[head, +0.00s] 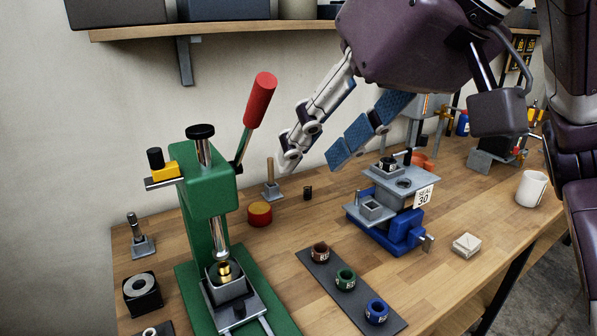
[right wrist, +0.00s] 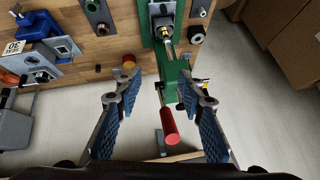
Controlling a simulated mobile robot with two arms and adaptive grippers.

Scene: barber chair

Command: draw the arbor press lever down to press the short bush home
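The green arbor press (head: 208,190) stands at the left of the bench. Its lever has a red handle (head: 261,98) that points up and to the right. A small brass-coloured bush (head: 223,270) sits under the ram, over the press's base; how deep it sits I cannot tell. My right gripper (head: 312,160) is open and empty, to the right of the lever and lower in the head view. In the right wrist view the red handle (right wrist: 169,125) shows between the spread fingers (right wrist: 160,88), with neither touching it visibly. My left gripper is not in view.
A blue vise fixture (head: 402,225) stands right of the press. A dark strip (head: 318,283) bears brown, green and blue rings. A shelf (head: 230,31) overhangs behind.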

